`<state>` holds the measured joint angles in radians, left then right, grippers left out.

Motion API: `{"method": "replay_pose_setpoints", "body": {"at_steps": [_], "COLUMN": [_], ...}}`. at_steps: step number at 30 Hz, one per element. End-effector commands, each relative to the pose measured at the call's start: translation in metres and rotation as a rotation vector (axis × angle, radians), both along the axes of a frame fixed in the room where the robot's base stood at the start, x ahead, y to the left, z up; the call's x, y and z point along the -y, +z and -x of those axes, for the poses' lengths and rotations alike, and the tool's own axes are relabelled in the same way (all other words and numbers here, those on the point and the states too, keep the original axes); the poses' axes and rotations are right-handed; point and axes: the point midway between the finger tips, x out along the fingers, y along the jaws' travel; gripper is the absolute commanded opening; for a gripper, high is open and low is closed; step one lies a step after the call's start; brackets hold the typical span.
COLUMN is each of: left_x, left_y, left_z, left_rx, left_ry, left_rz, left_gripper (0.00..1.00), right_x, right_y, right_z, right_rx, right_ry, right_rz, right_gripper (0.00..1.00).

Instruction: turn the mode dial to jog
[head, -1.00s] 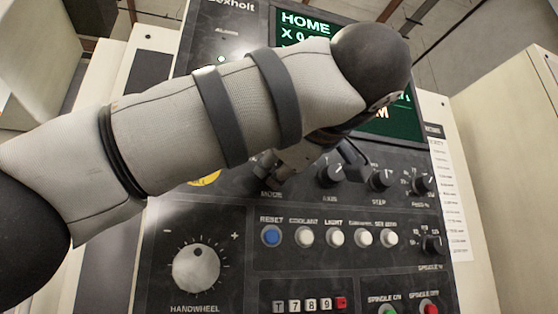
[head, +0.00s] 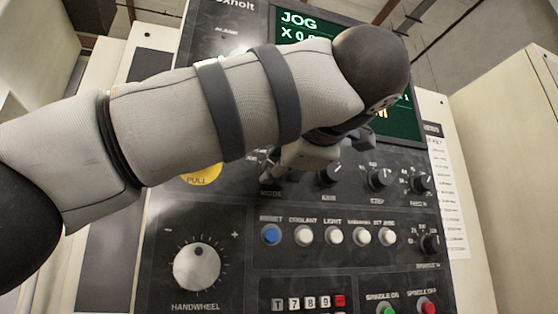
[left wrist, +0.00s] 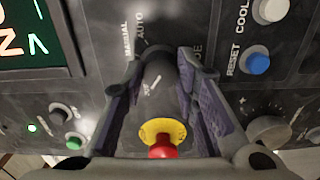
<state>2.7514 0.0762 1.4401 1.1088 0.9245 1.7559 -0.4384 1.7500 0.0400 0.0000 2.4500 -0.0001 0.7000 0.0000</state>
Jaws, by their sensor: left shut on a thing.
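The mode dial (left wrist: 157,68) is a dark round knob on the black control panel. In the left wrist view it sits between the two fingers of my left gripper (left wrist: 160,62), which is shut on it. MANUAL and AUTO markings show beside the dial. In the head view my left gripper (head: 272,166) is at the MODE label, and my forearm and the fingers hide most of the dial. The screen (head: 300,24) reads JOG at its top. My right gripper is in neither view.
To the right of the mode dial stand the axis (head: 331,173) and step (head: 379,178) dials. Below are a blue reset button (head: 271,235) and several white buttons. A red emergency stop (left wrist: 163,148) with a yellow ring is close to the fingers. The handwheel (head: 197,267) is lower left.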

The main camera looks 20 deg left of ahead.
Motion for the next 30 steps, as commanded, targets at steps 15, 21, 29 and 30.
{"method": "replay_pose_setpoints", "body": {"at_steps": [15, 21, 29, 30], "left_x": [-0.0008, -0.0007, -0.0002, -0.0002], "left_y": [0.0013, 0.0012, 0.0007, 0.0007], "left_z": [-0.0004, -0.0002, 0.0, 0.0], "left_rx": [0.023, 0.022, 0.02, 0.02], "left_ry": [0.0, 0.0, 0.0, 0.0], "left_rz": [0.027, 0.026, 0.026, 0.026], "left_gripper": [0.0, 0.48, 0.48, 0.48], "right_x": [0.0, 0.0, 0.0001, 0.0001], "right_y": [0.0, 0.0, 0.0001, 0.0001], "right_z": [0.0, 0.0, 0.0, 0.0], "right_rx": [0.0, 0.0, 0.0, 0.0], "right_ry": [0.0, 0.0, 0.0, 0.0], "right_rz": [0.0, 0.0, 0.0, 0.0], "right_gripper": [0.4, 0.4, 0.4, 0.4]}}
